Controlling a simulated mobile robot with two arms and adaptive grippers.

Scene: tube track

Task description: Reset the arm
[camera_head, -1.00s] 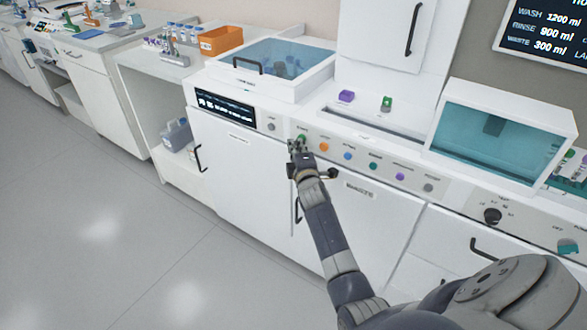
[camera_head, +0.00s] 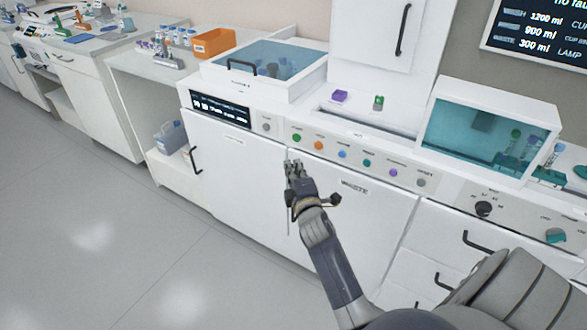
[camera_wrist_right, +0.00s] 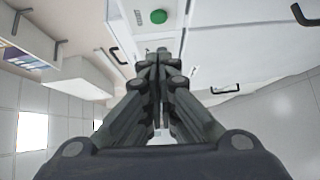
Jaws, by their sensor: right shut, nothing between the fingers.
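My right gripper (camera_head: 293,168) is shut and empty in the head view. It is in front of the white cabinet doors, a little below the row of coloured buttons on the machine's front panel. In the right wrist view the closed fingers (camera_wrist_right: 158,62) point toward a green button (camera_wrist_right: 158,17), with a gap between them. The green button also shows in the head view (camera_head: 297,137), above the fingertips. My left gripper does not show.
The white machine front (camera_head: 245,160) has black handles sticking out. A clear-lidded box (camera_head: 265,65) and a teal-windowed case (camera_head: 490,130) stand on top. An orange bin (camera_head: 214,42) and a tube rack sit on the left counter. The floor (camera_head: 90,230) at left is clear.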

